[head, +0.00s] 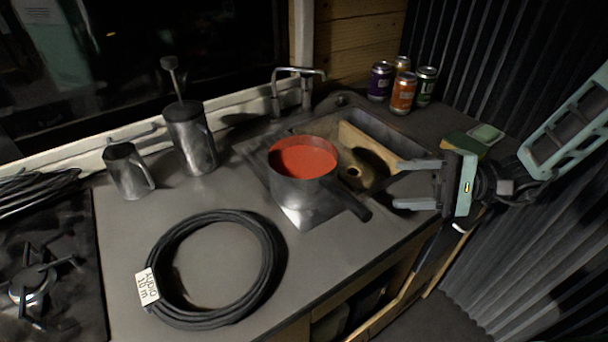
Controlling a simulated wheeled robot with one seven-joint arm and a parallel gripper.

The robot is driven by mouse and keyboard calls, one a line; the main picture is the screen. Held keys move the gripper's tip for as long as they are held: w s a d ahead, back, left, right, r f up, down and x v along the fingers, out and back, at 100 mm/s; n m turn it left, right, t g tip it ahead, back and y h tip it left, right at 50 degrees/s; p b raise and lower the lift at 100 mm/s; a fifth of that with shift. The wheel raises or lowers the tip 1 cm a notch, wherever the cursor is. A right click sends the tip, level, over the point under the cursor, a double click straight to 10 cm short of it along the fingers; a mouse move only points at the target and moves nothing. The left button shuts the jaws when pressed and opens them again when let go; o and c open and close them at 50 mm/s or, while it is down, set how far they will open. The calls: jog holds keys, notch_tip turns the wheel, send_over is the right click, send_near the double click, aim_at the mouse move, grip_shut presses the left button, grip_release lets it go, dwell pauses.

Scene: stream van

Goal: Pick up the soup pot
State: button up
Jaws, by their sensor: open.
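The soup pot (308,187) is a dark grey metal pot filled with red soup (302,157). It stands upright at the left side of the sink, over a shiny metal surface. Its dark handle (352,203) points to the lower right, toward the counter's front edge. My gripper (396,184) comes in from the right. Its two fingers are spread open and point left toward the pot. It is empty and appears apart from the pot, just right of the handle, over the sink's right front side.
A coiled black cable (277,262) lies on the counter at the front. A metal press (191,140) and a jug (127,172) stand at the back left. Behind the sink (383,147) are a tap (298,76) and several cans (403,92). A gas stove (45,270) is at far left.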

jog(key=shift+w+a+t, duration=0.1)
jog(key=shift+w+t, duration=0.15)
jog(key=shift+t, duration=0.05)
jog(key=p, duration=0.3)
send_near(319, 186)
jog(key=a, duration=0.1)
jog(key=a+r, duration=0.1)
jog(key=a, duration=0.3)
jog(key=shift+s+r, duration=0.2)
jog(key=shift+s, duration=0.2)
jog(key=shift+a+f+p, duration=0.2)
jog(key=shift+a+p, duration=0.8)
jog(key=shift+a, duration=2.1)
